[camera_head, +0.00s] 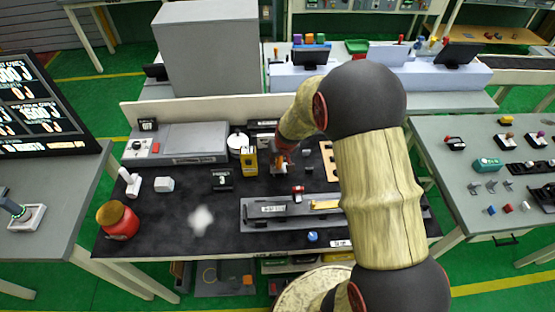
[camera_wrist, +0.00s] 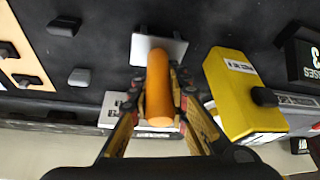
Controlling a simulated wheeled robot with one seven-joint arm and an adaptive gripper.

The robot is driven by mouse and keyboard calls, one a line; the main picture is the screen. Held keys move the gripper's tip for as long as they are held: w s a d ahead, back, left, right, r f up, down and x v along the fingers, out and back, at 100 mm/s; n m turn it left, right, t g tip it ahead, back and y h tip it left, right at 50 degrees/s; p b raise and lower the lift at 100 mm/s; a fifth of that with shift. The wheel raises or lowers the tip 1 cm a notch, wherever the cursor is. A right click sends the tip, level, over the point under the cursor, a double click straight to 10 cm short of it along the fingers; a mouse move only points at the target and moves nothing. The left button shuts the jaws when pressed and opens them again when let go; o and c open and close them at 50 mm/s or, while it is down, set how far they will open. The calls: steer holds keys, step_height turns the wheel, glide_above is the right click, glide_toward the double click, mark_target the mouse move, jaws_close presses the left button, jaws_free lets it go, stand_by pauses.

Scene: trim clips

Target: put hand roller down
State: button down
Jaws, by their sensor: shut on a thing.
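The hand roller shows an orange cylindrical part (camera_wrist: 159,88) between the fingers of my gripper (camera_wrist: 160,100) in the wrist view. My gripper is shut on it. A pale grey plate (camera_wrist: 172,46) shows just beyond the orange part; I cannot tell whether the two touch. In the head view my gripper (camera_head: 283,158) is over the back middle of the dark-topped workbench (camera_head: 160,218), just right of a yellow block (camera_head: 249,161). The roller is small and partly hidden by the gripper there.
The yellow block stands close beside my gripper, also in the wrist view (camera_wrist: 238,95). A grey fixture (camera_head: 262,222) lies in front. A tan board (camera_head: 327,160) is to the right, partly behind my arm. A red jar (camera_head: 117,220) stands front left. The bench's left middle has free room.

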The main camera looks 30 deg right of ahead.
steer(key=shift+s+f, duration=0.25)
steer(key=shift+f, duration=0.3)
steer(key=c, duration=1.7)
jaws_free()
steer(key=shift+f, duration=0.2)
steer(key=shift+r, duration=0.2)
steer(key=shift+r+p, duration=0.3)
steer(key=shift+p, duration=0.05)
steer(key=a+p+v, duration=0.1)
steer(key=a+v, duration=0.1)
steer(key=v, duration=0.9)
steer(key=w+a+p+v, duration=0.1)
steer(key=a+v, duration=0.1)
steer(key=v, duration=1)
steer(key=shift+n+t, duration=0.5)
steer(key=shift+n, duration=0.3)
steer(key=s+a+r, duration=0.2)
steer(key=s+r, duration=0.1)
steer(key=s, duration=0.3)
steer(key=s+a+r, duration=0.2)
steer(key=s+r, duration=0.2)
steer(key=s, duration=0.3)
steer(key=s+a+r, duration=0.3)
steer(key=s+r, duration=0.1)
steer(key=s, duration=0.3)
steer(key=shift+s+r, duration=0.25)
